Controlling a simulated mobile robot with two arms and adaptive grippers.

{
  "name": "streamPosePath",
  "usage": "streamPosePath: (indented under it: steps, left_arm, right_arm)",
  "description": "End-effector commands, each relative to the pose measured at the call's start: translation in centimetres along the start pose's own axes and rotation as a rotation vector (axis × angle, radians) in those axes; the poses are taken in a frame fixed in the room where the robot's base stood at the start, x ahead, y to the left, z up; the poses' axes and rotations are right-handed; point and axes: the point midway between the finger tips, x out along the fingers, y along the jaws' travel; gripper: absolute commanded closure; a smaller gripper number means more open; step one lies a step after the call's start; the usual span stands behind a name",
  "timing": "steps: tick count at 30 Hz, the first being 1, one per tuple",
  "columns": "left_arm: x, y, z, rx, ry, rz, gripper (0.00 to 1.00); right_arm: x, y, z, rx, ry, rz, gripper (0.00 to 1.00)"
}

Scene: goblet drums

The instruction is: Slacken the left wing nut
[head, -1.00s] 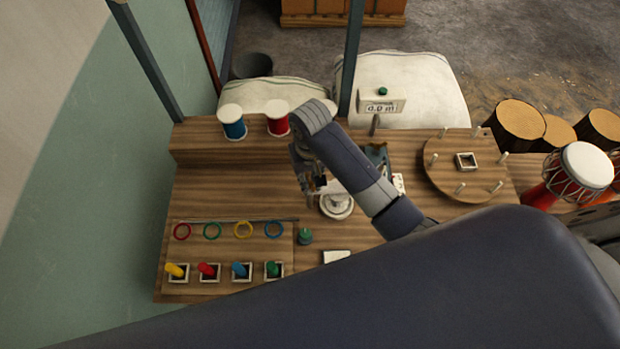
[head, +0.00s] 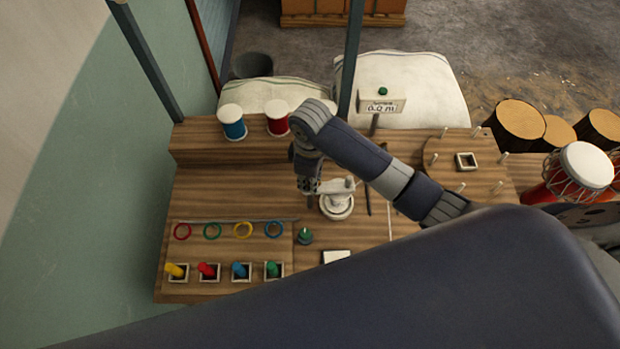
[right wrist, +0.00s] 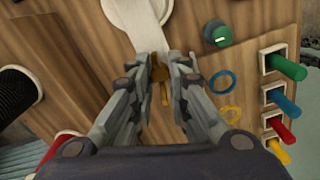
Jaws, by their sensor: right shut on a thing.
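My right gripper (head: 312,197) reaches in from the right and points down beside a white round part with a white arm (head: 337,206) on the wooden bench. In the head view the wing nut is hidden by the gripper. My left gripper is not in view.
A green knob (head: 305,236) stands near the front of the bench. Coloured rings (head: 243,230) and coloured pegs in square sockets (head: 240,270) are at the front left. Blue (head: 232,122) and red (head: 277,119) spools stand at the back.

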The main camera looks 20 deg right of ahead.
Motion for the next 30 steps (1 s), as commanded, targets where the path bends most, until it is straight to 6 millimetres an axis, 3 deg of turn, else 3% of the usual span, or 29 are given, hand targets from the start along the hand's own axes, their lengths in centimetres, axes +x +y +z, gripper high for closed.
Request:
streamPosePath:
  steps: [30]
  left_arm:
    - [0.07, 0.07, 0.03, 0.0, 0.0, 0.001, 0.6]
  right_arm:
    - [0.43, -0.32, 0.33, -0.966, -0.007, -0.012, 1.0]
